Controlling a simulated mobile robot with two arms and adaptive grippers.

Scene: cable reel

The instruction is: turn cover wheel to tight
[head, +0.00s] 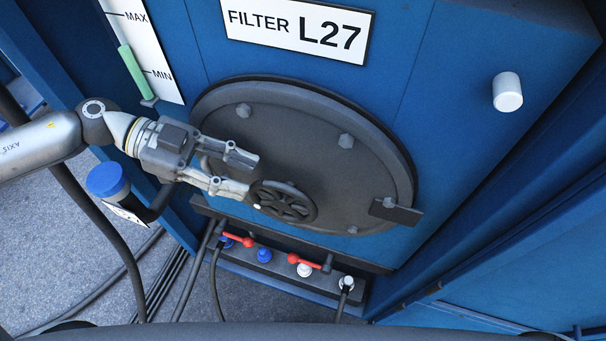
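The cover wheel (290,212) is a small dark spoked handwheel low on the round grey cover (318,171). A small white dot shows at its left edge. My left gripper (254,176) comes in from the left, in front of the cover. Its two fingers are apart with nothing between them. The lower fingertip overlaps the wheel's upper left edge in the picture; I cannot tell whether it touches. The upper fingertip is above and left of the wheel. Any tight marking is not readable here. My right gripper is not in view.
The cover has bolts and a dark tab (396,212) at right, on a blue cabinet labelled FILTER L27 (298,28). A white knob (507,92) sticks out at upper right. Below is a valve strip with red levers (304,262). A blue-capped pipe (108,180) stands below my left arm.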

